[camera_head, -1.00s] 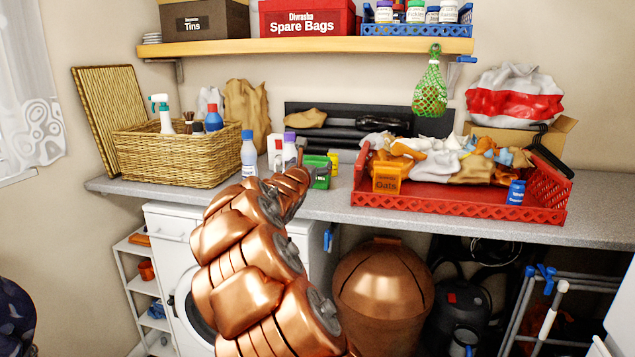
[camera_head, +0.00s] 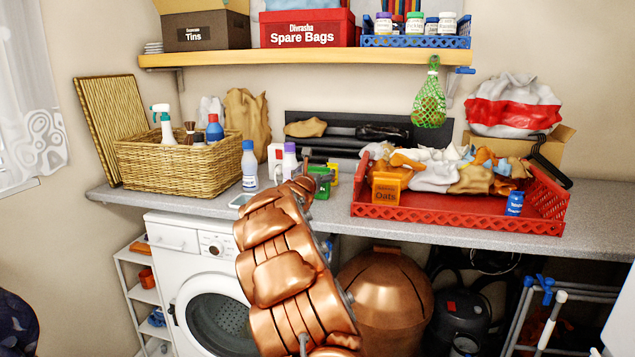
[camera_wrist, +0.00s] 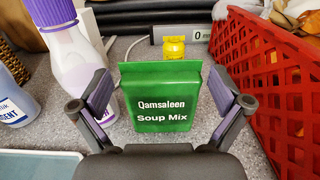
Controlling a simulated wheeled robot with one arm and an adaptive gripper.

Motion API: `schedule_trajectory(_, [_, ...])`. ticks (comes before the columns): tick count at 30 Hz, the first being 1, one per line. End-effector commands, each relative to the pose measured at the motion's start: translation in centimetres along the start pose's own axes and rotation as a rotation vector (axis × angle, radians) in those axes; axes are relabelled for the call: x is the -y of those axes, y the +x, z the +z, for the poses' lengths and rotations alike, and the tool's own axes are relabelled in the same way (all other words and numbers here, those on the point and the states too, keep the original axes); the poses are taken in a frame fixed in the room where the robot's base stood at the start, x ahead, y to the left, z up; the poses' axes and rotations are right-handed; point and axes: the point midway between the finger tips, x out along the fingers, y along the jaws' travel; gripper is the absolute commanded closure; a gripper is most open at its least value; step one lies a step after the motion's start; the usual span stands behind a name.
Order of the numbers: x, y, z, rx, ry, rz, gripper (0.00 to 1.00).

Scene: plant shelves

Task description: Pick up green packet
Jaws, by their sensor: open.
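The green packet (camera_wrist: 163,97), labelled "Qamsaleen Soup Mix", stands upright on the grey counter in the wrist view. My gripper (camera_wrist: 162,95) is open, with one finger to the left of the packet and one to the right. I cannot tell whether either finger touches it. In the head view the green packet (camera_head: 320,182) is partly hidden behind my gripper (camera_head: 312,168) at the end of my copper arm.
A white and purple bottle (camera_wrist: 75,65) stands close left of the packet. The red crate (camera_wrist: 262,85) is close on the right. A small yellow item (camera_wrist: 174,47) and a scale (camera_wrist: 200,33) are behind. A wicker basket (camera_head: 180,168) stands farther left.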

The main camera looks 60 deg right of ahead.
Motion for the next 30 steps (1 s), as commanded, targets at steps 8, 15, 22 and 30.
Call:
schedule_trajectory(8, [-0.1, 1.8, 0.1, 0.001, 0.001, 0.001, 0.00])
schedule_trajectory(15, [0.0, 2.0, 0.1, 0.001, -0.001, 0.000, 0.00])
schedule_trajectory(22, [0.0, 2.0, 0.0, 0.000, 0.000, 0.001, 0.17])
schedule_trajectory(30, [0.0, 1.9, 0.0, 0.000, 0.000, 0.001, 0.45])
